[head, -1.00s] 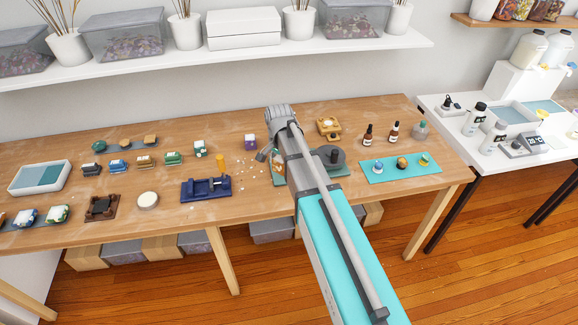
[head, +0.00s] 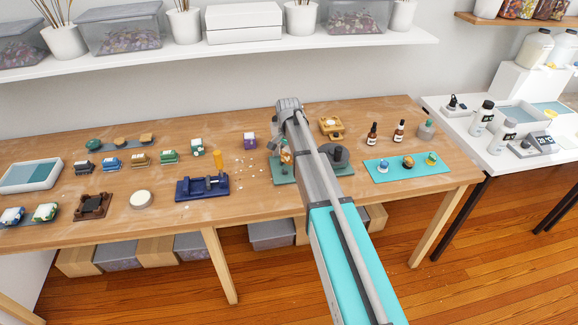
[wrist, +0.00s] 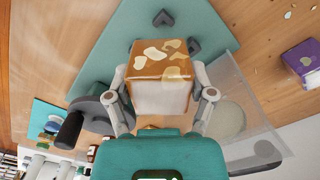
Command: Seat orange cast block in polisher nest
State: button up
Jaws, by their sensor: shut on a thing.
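The orange cast block (wrist: 161,62), an orange cube with pale gold flakes and a whitish side, is between the two fingers of my gripper (wrist: 166,98) in the wrist view. The gripper is shut on it. In the head view, the block (head: 286,157) shows small beside my arm, over the polisher's teal base (head: 285,176). In the wrist view the teal base (wrist: 112,63) lies behind the block, with dark angled nest pieces (wrist: 163,18) near the block's far side. The block looks apart from them. Its height above the base is hard to tell.
The polisher's dark wheel (head: 339,156) stands right of my gripper. A clear shield (wrist: 240,100) and a purple block (wrist: 304,62) are to the right in the wrist view. A blue clamp fixture (head: 203,187) stands left on the table. A teal mat (head: 405,167) holds several small items.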

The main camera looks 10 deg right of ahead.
aim_at(289, 161)
jog(key=shift+w+d+f, duration=0.1)
jog(key=shift+w+f, duration=0.2)
jog(key=shift+f, duration=0.05)
jog(key=shift+f, duration=0.1)
jog(key=shift+w+d+f+b, duration=0.15)
jog(key=shift+w+f+b, duration=0.3)
jog(key=shift+b, duration=0.3)
jog(key=shift+s+f+b, duration=0.1)
jog(key=shift+f+b, duration=1.3)
jog(key=shift+f, duration=0.05)
jog(key=shift+f, duration=0.15)
jog(key=o, duration=1.2)
notch_tip(289, 161, up, 12)
jog(key=p, duration=1.2)
jog(key=shift+r, duration=0.2)
